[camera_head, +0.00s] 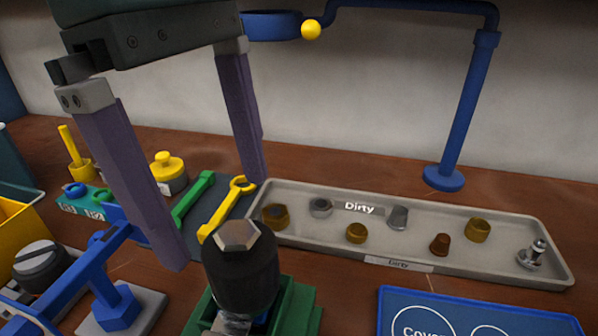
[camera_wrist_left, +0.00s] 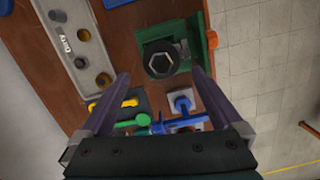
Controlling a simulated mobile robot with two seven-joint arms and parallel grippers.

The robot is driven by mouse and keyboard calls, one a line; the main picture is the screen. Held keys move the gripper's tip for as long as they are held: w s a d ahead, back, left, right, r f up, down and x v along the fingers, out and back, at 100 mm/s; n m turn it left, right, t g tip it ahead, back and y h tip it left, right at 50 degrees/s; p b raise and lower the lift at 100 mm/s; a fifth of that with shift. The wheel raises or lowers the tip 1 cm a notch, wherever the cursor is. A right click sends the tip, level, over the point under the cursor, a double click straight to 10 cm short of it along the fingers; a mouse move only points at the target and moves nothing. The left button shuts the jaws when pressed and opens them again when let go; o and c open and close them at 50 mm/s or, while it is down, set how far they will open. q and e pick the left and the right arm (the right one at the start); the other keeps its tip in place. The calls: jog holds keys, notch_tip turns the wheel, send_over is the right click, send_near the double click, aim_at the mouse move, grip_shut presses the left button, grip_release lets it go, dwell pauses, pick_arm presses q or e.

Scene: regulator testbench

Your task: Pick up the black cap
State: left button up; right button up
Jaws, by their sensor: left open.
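The black cap (camera_head: 240,275) has a grey hexagonal top and stands upright on a green fixture (camera_head: 296,310) at the bottom middle of the head view. In the left wrist view the cap (camera_wrist_left: 160,60) shows from above, ahead of and between the fingertips. My left gripper (camera_head: 218,220) is open and empty, its two purple fingers pointing down, above and behind the cap. The fingers (camera_wrist_left: 162,78) also show in the left wrist view, spread wide, with no contact on the cap visible. My right gripper is out of view.
A grey tray (camera_head: 459,266) marked "Dirty" holds several small metal parts at the right. Green and yellow wrenches (camera_head: 228,205) lie behind the cap. A blue stand (camera_head: 118,306) is at the left, a blue board (camera_head: 400,300) at the front right.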

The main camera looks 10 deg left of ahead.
aim_at(233, 231)
pick_arm(q)
jog(key=f, duration=0.2)
jog(key=d+f, duration=0.1)
jog(key=f, duration=0.1)
jog(key=f+p, duration=0.1)
jog(key=f, duration=0.1)
jog(key=shift+s+d+f, duration=0.15)
jog(key=shift+s+d, duration=0.05)
jog(key=shift+s, duration=0.05)
jog(key=c, duration=1.5)
jog(key=shift+o, duration=0.2)
